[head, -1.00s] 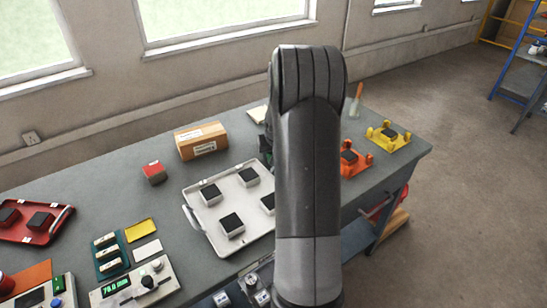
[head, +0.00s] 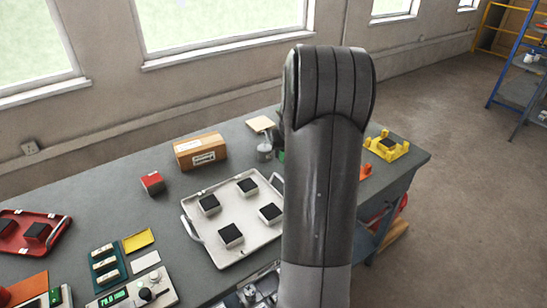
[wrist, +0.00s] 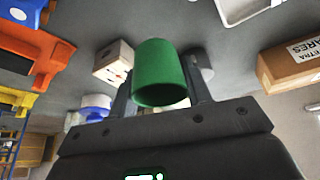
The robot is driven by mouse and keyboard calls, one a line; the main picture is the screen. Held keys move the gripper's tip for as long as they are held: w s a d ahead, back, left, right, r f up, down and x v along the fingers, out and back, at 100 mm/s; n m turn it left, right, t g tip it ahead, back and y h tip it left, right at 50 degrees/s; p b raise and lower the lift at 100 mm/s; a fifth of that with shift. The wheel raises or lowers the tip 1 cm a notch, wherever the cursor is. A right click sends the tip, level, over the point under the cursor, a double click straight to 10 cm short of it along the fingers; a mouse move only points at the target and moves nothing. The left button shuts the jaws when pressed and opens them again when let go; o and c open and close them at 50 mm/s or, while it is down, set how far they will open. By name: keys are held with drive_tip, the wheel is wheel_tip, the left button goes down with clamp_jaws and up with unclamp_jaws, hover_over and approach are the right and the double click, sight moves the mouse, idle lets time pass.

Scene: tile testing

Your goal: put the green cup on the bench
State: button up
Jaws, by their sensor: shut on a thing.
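The green cup (wrist: 160,72) is between the two fingers of my gripper (wrist: 160,82) in the wrist view. The gripper is shut on it. In the head view only a small green patch of the cup (head: 281,155) shows beside my arm, and the gripper is hidden behind the arm. The grey bench (head: 110,205) runs along the wall under the windows. I cannot tell whether the cup touches the bench top or hangs above it.
A white tray (head: 237,252) with several black-topped blocks lies left of my arm. A yellow fixture (head: 387,146) is at the right end.

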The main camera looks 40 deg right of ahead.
sight(31, 281)
drive_tip(key=s+d+r, duration=0.3)
drive_tip(key=s+r, duration=0.1)
drive_tip(key=s, duration=0.2)
drive_tip(key=shift+n, duration=0.6)
drive_tip(key=w+a+f, duration=0.2)
drive_tip(key=w+a, duration=0.2)
drive_tip(key=a, duration=0.8)
drive_tip(key=w+a+f, duration=0.1)
drive_tip(key=w+a, duration=0.3)
drive_tip(key=a, duration=0.8)
drive_tip(key=w+a+f, duration=0.2)
drive_tip(key=w+a, duration=0.2)
drive_tip(key=a, duration=0.9)
drive_tip(key=shift+f, duration=0.3)
drive_tip(key=shift+a, duration=0.1)
